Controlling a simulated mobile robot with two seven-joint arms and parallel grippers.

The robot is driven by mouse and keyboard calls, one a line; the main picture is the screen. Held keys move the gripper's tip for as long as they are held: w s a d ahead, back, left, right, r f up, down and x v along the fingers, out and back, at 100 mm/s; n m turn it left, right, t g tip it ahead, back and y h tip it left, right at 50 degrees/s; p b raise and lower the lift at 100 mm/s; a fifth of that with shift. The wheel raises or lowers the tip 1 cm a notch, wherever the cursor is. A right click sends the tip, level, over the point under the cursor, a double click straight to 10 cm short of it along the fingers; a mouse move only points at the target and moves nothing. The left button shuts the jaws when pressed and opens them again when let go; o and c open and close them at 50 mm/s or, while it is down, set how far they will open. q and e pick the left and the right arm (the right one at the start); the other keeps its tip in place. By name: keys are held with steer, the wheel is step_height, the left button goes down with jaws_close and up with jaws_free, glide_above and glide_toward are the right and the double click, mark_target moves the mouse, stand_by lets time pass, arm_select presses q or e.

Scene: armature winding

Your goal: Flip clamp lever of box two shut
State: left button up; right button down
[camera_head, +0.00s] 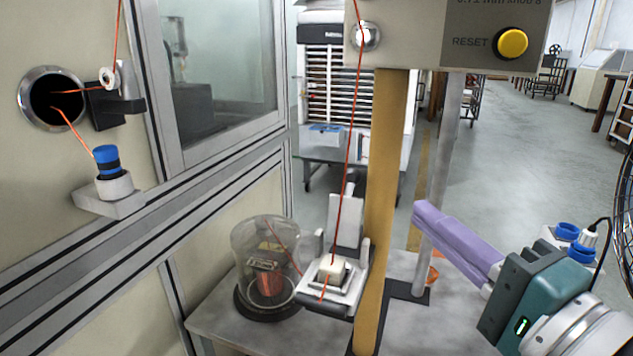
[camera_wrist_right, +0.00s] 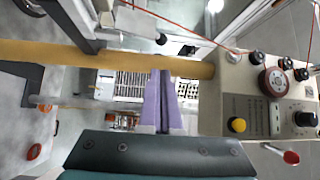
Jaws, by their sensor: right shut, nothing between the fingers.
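A white clamp box (camera_head: 309,290) stands at the edge of the grey bench in the head view, with a pale block in its open top. I cannot read which number this box has. In the right wrist view, a dark knob (camera_wrist_right: 161,39) on a pale arm shows beyond my fingers. My right gripper (camera_head: 420,212) has purple fingers, shut and empty, to the right of the lever and apart from it. The fingers also show in the wrist view (camera_wrist_right: 164,85). My left gripper is out of view.
A yellow post (camera_head: 385,170) stands between the clamp box and my right gripper. A red wire (camera_head: 348,150) runs from above down to the box. A glass-covered pot (camera_head: 265,265) stands left of it. A panel with a yellow reset button (camera_head: 511,43) hangs above.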

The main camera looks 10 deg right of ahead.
mark_target(348, 206)
steer(key=w+a, duration=0.1)
steer(key=w, duration=0.9)
steer(key=shift+a+r, duration=0.3)
steer(key=shift+r, duration=0.05)
steer(key=shift+s+a+n+t+b, duration=0.1)
steer(key=shift+s+n+t+b, duration=0.2)
steer(key=shift+b, duration=0.2)
steer(key=shift+a+r+b, duration=0.1)
steer(key=shift+r+b, duration=0.05)
steer(key=shift+b, duration=0.2)
